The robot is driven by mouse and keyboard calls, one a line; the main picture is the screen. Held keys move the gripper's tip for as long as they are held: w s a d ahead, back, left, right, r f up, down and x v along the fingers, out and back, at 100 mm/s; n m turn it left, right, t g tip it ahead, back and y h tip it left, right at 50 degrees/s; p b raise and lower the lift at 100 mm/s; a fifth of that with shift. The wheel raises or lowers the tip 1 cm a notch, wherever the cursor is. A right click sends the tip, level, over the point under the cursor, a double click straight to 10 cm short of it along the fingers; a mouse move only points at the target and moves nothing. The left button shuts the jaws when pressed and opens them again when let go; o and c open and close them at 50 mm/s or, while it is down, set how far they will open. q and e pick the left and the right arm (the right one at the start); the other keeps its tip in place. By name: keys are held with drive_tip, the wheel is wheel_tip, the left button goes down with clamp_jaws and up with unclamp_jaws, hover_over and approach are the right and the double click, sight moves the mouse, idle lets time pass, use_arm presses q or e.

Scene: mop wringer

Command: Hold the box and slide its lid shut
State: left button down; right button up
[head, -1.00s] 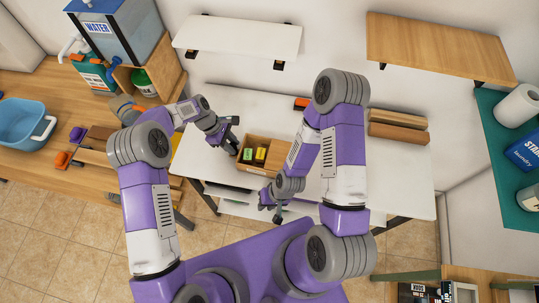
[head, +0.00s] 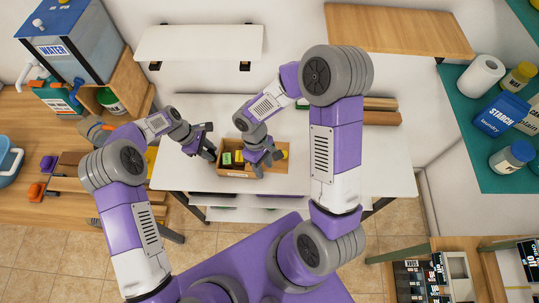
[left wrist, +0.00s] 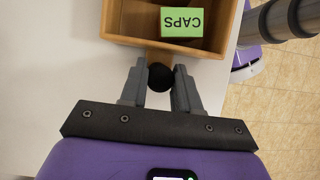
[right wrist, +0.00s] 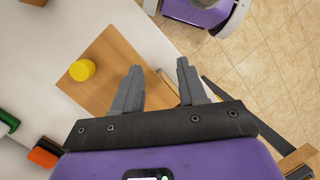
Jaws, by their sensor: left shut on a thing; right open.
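A black round knob (left wrist: 161,77) sticks out from the box's end. My left gripper (head: 211,153) is shut on this knob, one finger on each side in the left wrist view (left wrist: 158,82). The flat wooden lid (right wrist: 112,88) carries a yellow knob (right wrist: 82,70), which also shows at the box's right in the head view (head: 284,154). My right gripper (head: 269,165) is open and empty over the box, apart from the yellow knob.
Wooden pieces (head: 380,118) lie at the table's back right. An orange block (right wrist: 44,153) and a green one (right wrist: 8,122) lie near the box.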

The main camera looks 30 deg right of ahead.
drive_tip(key=w+d+r+n+h, duration=0.25)
drive_tip(key=w+d+r, duration=0.2)
drive_tip(key=d, duration=0.25)
drive_tip(key=shift+t, duration=0.4)
drive_tip(key=shift+s+x, duration=0.2)
drive_tip(key=shift+x, duration=1.45)
drive_tip(key=shift+s+x, duration=0.2)
drive_tip(key=shift+x, duration=1.45)
drive_tip(key=shift+d+r, duration=0.1)
drive_tip(key=shift+r, duration=0.05)
clamp_jaws()
drive_tip(key=shift+w+a, duration=0.85)
drive_tip(key=shift+a, duration=0.35)
drive_tip(key=shift+w+a, duration=0.8)
drive_tip(key=shift+a, duration=0.45)
drive_tip(key=shift+w+a, duration=0.85)
drive_tip(key=shift+a, duration=0.35)
drive_tip(key=shift+w+a, duration=0.25)
drive_tip(key=shift+a, duration=0.1)
drive_tip(key=shift+o, duration=1.1)
unclamp_jaws()
